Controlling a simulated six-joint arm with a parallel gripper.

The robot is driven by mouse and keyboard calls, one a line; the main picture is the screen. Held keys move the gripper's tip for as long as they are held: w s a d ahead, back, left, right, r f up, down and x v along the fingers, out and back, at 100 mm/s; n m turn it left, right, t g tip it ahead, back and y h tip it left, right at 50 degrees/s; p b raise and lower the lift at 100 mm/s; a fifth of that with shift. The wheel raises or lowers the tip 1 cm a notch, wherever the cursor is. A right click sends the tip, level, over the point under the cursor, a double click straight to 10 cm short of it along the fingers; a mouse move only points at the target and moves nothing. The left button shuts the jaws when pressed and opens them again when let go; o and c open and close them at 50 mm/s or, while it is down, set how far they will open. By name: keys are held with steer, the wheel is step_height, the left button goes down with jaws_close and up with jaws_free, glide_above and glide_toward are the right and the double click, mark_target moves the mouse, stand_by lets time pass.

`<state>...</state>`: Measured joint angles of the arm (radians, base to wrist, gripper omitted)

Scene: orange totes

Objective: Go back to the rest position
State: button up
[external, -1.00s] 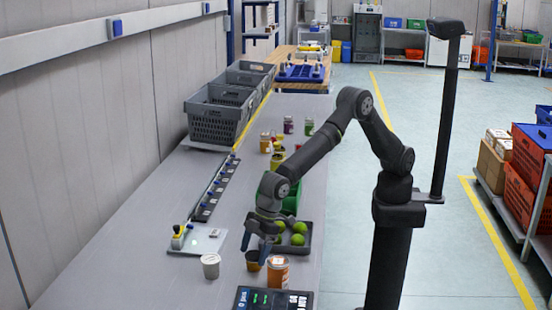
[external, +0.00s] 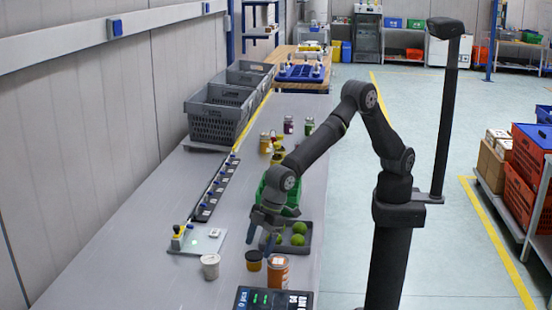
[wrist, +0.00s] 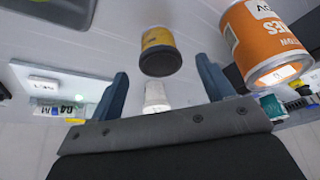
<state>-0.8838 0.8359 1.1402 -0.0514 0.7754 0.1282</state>
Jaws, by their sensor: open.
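My gripper (external: 262,231) is open and empty over the grey table (external: 130,242), with its fingers pointing down. In the wrist view both blue fingers of my gripper (wrist: 162,85) stand apart with nothing between them at the tips. A small yellow cup with a dark lid (external: 254,260) stands on the table just below and in front of my gripper. The cup also shows in the wrist view (wrist: 158,48), beyond the fingers.
An orange and white tub (external: 278,268) and a white cup (external: 210,266) stand close by. A dark tray with green balls (external: 309,240) and a green box are beside my gripper. Grey crates (external: 216,122) stand farther back. The table's left front is clear.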

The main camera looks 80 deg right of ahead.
mark_target(255, 254)
steer(key=v, duration=0.7)
steer(key=x, duration=1.2)
step_height(255, 254, up, 4)
steer(key=shift+f, duration=0.15)
steer(key=w+d+r, duration=0.3)
steer(key=d+r, duration=0.4)
steer(key=d, duration=0.4)
steer(key=w+d+m, duration=0.1)
steer(key=w+d, duration=0.3)
steer(key=d, duration=0.3)
steer(key=w+d+m+t+h, duration=0.15)
steer(key=w+d, duration=0.25)
steer(key=d, duration=0.4)
steer(key=w+d+m+g, duration=0.1)
steer(key=w+d+m, duration=0.1)
steer(key=w+d, duration=0.35)
steer(key=s+d+m+h, duration=0.2)
steer(key=d+m, duration=0.4)
steer(key=d, duration=3.3)
steer(key=shift+s+d+t, duration=0.2)
steer(key=shift+d+t, duration=0.1)
steer(key=shift+t, duration=0.15)
steer(key=shift+r+m+h, duration=0.1)
steer(key=shift+m+h, duration=0.15)
